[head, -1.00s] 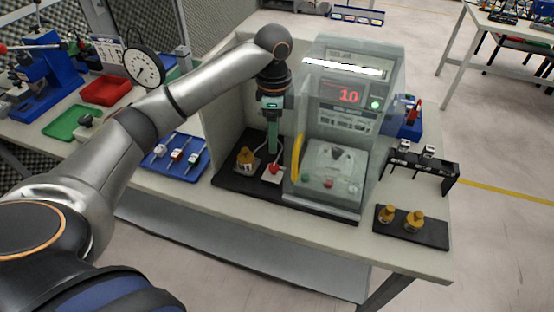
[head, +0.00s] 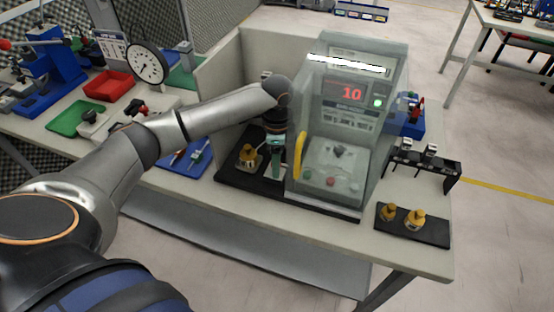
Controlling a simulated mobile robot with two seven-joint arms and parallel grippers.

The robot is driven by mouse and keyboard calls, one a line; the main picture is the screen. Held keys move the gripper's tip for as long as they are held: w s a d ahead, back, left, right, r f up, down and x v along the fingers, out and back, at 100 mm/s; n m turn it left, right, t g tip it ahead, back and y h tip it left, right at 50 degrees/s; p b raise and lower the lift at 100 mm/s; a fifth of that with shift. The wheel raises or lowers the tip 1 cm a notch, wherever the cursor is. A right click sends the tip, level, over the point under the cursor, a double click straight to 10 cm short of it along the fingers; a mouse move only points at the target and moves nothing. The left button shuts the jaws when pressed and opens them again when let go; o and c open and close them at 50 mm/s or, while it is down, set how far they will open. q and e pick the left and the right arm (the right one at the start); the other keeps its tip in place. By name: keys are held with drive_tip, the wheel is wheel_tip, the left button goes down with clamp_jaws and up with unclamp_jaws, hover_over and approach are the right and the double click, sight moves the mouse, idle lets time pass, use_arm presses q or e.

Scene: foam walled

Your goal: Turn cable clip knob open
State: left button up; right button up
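My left gripper (head: 276,170) points down, low over the black base plate (head: 235,180) beside the clear-walled machine (head: 345,140). It covers the spot where a small white block with a red knob showed earlier, so that knob is hidden. Whether the fingers touch or hold it cannot be seen. A brass-coloured fitting (head: 249,156) stands on the base plate just left of the gripper. My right gripper is not in view.
The machine's yellow handle (head: 299,155) stands close to the right of the gripper. A pale wall panel (head: 222,95) rises on the left. A black plate (head: 411,226) with brass fittings and a black rack (head: 424,168) sit on the right of the bench.

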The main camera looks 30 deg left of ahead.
use_arm(q)
clamp_jaws()
drive_tip(key=shift+n, duration=0.3)
idle(0.3)
drive_tip(key=n, duration=0.3)
drive_tip(key=shift+a+n, duration=0.1)
drive_tip(key=shift+n, duration=1.8)
drive_tip(key=shift+w, duration=0.1)
drive_tip(key=shift+o, duration=0.6)
unclamp_jaws()
